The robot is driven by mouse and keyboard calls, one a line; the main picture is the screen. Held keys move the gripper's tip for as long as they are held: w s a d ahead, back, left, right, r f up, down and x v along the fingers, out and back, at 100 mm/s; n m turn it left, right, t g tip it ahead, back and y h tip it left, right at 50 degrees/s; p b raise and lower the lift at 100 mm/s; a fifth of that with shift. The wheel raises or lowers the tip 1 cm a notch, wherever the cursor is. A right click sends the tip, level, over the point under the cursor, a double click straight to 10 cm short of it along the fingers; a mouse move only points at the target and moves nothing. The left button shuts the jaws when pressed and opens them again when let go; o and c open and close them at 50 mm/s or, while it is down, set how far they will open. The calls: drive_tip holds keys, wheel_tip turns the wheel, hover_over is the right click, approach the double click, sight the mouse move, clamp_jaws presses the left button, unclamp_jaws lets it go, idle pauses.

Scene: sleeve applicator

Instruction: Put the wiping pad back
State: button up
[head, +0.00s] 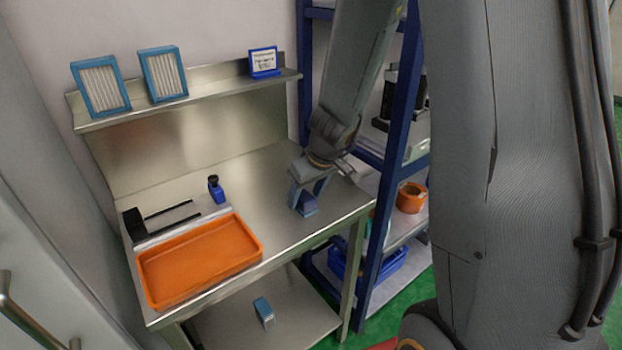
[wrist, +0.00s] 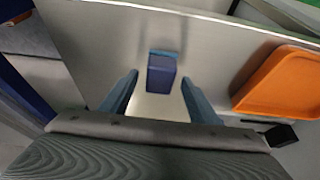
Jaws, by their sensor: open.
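A small blue block (head: 308,206), which looks like the wiping pad, sits on the steel table near its right end. In the wrist view the blue block (wrist: 161,74) is dark blue with a lighter blue strip along its far side. My gripper (head: 307,192) points down over it with its jaws open. In the wrist view the fingers (wrist: 160,78) stand on either side of the block, with a visible gap on both sides. I cannot tell how far the tips are above the tabletop.
An orange tray (head: 200,262) lies at the table's front left, with a black-pronged tool (head: 137,224) and a blue bottle (head: 215,190) behind it. Two blue-framed filters (head: 100,88) and a blue sign (head: 264,62) stand on the upper shelf. A blue rack (head: 388,150) stands close at right.

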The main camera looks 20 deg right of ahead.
drive_tip(key=p+v, duration=0.2)
drive_tip(key=v, duration=0.9)
drive_tip(key=s+a+f+m+g+h, duration=0.1)
drive_tip(key=s+a+f+m+g, duration=0.1)
drive_tip(key=s, duration=1)
drive_tip(key=shift+s+m, duration=0.4)
drive_tip(key=shift+m, duration=0.4)
drive_tip(key=shift+f, duration=0.15)
